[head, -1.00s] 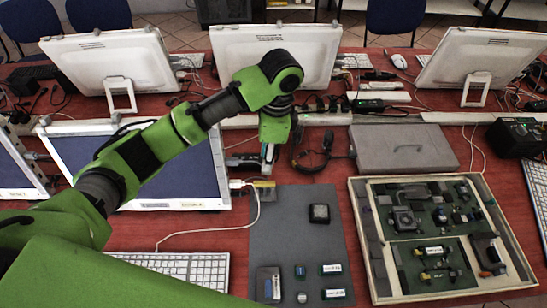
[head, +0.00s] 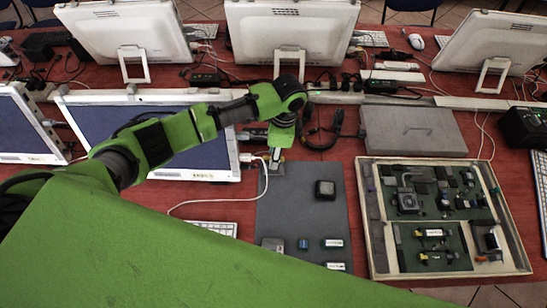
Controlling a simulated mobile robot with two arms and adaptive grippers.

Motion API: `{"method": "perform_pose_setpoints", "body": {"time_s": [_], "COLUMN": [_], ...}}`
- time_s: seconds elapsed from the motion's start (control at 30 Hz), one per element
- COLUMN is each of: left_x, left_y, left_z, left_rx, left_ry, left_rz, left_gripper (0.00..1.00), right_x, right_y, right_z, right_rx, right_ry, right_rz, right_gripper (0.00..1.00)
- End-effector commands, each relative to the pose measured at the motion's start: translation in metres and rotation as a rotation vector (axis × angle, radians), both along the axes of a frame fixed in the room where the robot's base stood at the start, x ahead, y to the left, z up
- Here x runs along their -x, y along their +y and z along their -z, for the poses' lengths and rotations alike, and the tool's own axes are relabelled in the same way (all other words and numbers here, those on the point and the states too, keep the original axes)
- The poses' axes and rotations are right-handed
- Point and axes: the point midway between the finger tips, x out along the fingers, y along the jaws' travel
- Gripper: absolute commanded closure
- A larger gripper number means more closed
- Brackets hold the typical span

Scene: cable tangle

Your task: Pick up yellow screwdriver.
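I cannot clearly make out a yellow screwdriver. Small yellow parts, too small to identify, show in the open case (head: 376,262) at the right. My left gripper (head: 276,165) points down at the far left corner of the grey mat (head: 290,215). Its fingers are small and partly hidden by the wrist, so I cannot tell whether they are open or hold anything. The spot under them is covered. My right gripper is not in view.
A dark square block (head: 325,189) and several small items lie on the mat. A closed grey case (head: 413,131) stands behind the open one. A white cable (head: 215,202) runs to the mat's left. Monitors (head: 287,38) and a tangle of cables (head: 322,132) lie behind.

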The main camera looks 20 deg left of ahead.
Motion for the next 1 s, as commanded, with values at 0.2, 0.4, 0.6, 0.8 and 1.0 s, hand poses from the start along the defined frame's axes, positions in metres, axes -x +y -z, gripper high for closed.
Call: {"method": "perform_pose_setpoints", "body": {"time_s": [0.2, 0.4, 0.6, 0.8, 1.0], "left_x": [0.001, 0.001, 0.001, 0.001, 0.000], "left_y": [0.003, 0.003, 0.003, 0.002, 0.002], "left_z": [0.019, 0.020, 0.020, 0.019, 0.015], "left_rx": [-0.001, 0.000, 0.000, 0.001, 0.001], "left_ry": [0.000, 0.000, 0.000, -0.001, -0.002], "left_rz": [-0.001, 0.000, 0.000, 0.000, 0.000], "left_gripper": [0.69, 0.69, 1.00, 1.00, 1.00], "right_x": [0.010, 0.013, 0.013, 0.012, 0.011], "right_y": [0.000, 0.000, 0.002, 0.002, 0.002], "right_z": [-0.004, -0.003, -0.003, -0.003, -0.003], "right_rx": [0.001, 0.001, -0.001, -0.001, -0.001], "right_ry": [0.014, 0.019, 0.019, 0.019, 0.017], "right_rz": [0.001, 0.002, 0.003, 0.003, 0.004], "right_gripper": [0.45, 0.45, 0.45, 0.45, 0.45]}}
